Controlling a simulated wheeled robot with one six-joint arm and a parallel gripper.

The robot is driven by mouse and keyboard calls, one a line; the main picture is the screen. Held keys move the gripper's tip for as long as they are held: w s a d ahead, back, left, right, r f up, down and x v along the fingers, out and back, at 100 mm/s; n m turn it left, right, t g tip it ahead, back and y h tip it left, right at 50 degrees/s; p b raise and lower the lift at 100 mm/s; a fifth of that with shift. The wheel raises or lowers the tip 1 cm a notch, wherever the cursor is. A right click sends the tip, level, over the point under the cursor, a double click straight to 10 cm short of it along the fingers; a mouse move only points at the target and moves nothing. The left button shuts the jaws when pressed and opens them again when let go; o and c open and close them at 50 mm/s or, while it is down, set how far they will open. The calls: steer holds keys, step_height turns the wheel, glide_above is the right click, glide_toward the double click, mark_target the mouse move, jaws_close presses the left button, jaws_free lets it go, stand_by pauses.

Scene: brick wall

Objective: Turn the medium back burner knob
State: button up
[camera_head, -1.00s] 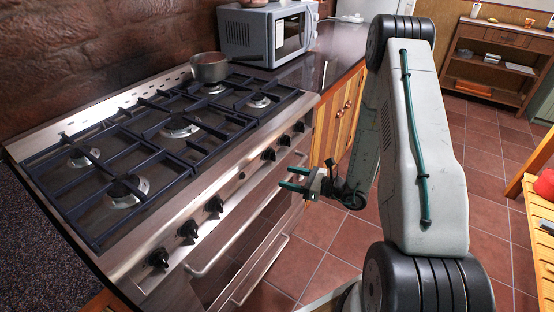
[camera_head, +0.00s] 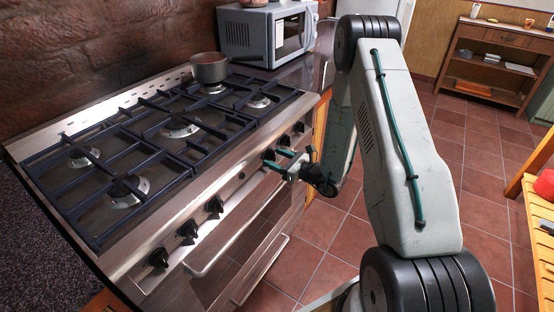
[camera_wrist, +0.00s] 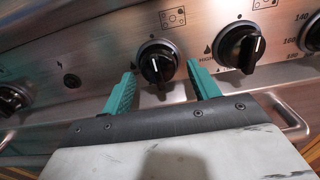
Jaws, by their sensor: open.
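The stove (camera_head: 205,190) has a row of black knobs along its slanted steel front panel. In the wrist view, one black knob (camera_wrist: 157,63) with a white pointer line sits between my two teal fingertips, under a small burner diagram; its pointer is near upright. In the head view, my gripper (camera_head: 274,159) is at the front panel, by the knob (camera_head: 269,154) just right of the panel's middle. My gripper (camera_wrist: 160,72) is open, a finger on each side of the knob. I cannot tell whether either finger touches it.
Another knob (camera_wrist: 240,47) is close to the right finger in the wrist view. The oven handle (camera_head: 235,232) runs below the panel. A pot (camera_head: 209,68) stands on the back of the stove, beside a microwave (camera_head: 268,32). Tiled floor in front is open.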

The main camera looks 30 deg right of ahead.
steer(key=c, duration=1)
steer(key=shift+o, duration=0.2)
steer(key=shift+w+d+r+n, duration=0.1)
steer(key=shift+n, duration=2.85)
steer(key=shift+d+r+n, duration=0.1)
steer(key=shift+n, duration=2.8)
steer(key=shift+w+d+r+n, duration=0.1)
steer(key=shift+n, duration=2.85)
